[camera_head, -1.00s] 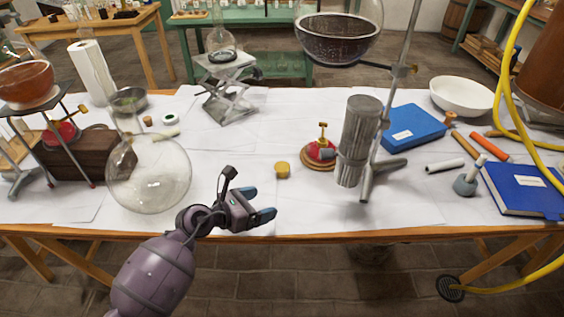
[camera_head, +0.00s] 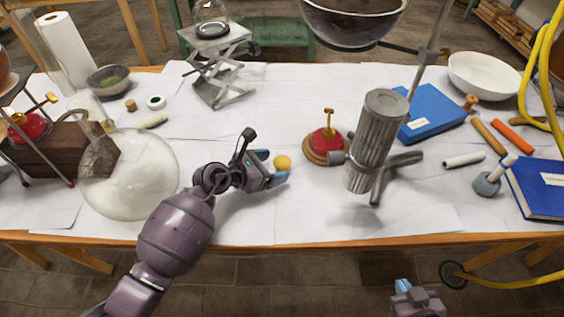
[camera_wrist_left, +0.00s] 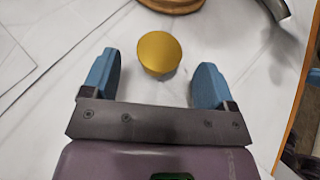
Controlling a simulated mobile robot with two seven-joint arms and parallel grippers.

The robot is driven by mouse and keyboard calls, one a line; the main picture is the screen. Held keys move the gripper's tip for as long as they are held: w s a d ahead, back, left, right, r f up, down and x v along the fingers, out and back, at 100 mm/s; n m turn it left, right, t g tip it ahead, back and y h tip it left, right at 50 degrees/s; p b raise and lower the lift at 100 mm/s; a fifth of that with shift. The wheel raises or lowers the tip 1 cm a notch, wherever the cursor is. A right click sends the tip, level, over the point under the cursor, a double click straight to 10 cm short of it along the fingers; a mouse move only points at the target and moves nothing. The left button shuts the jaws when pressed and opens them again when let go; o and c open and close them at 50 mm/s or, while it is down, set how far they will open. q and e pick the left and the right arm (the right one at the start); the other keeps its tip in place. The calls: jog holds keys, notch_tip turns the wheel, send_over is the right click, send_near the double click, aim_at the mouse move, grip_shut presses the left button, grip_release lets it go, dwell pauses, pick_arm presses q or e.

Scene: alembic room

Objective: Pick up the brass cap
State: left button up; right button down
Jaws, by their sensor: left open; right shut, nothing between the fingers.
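The brass cap (camera_head: 282,161) is a small round yellow disc lying on the white-covered table. In the left wrist view the cap (camera_wrist_left: 159,52) shows just ahead of and between the fingertips. My left gripper (camera_head: 269,166) is open, with its blue fingertips right beside the cap; in the left wrist view the gripper (camera_wrist_left: 157,78) has clear space between its fingers, and the cap is not gripped. My right gripper (camera_head: 402,286) shows at the bottom of the head view, below the table's front edge, shut and empty.
A red burner on a wooden base (camera_head: 326,146) stands just right of the cap, with a ribbed metal cylinder on a stand (camera_head: 372,140) beyond it. A large glass flask (camera_head: 130,175) stands left of my left arm. The table front (camera_head: 300,225) is clear.

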aim_at(281, 162)
pick_arm(q)
jog(key=x, duration=0.2)
jog(key=shift+w+d, duration=0.2)
jog(key=shift+d, duration=0.1)
jog(key=shift+w+d+f+b, duration=0.15)
jog(key=shift+w+d+b, duration=0.05)
jog(key=shift+d+b, duration=0.1)
jog(key=shift+w, duration=0.1)
jog(key=c, duration=1)
pick_arm(e)
jog(key=shift+w+a+f, duration=0.15)
jog(key=shift+w+f, duration=0.05)
jog(key=shift+w, duration=0.15)
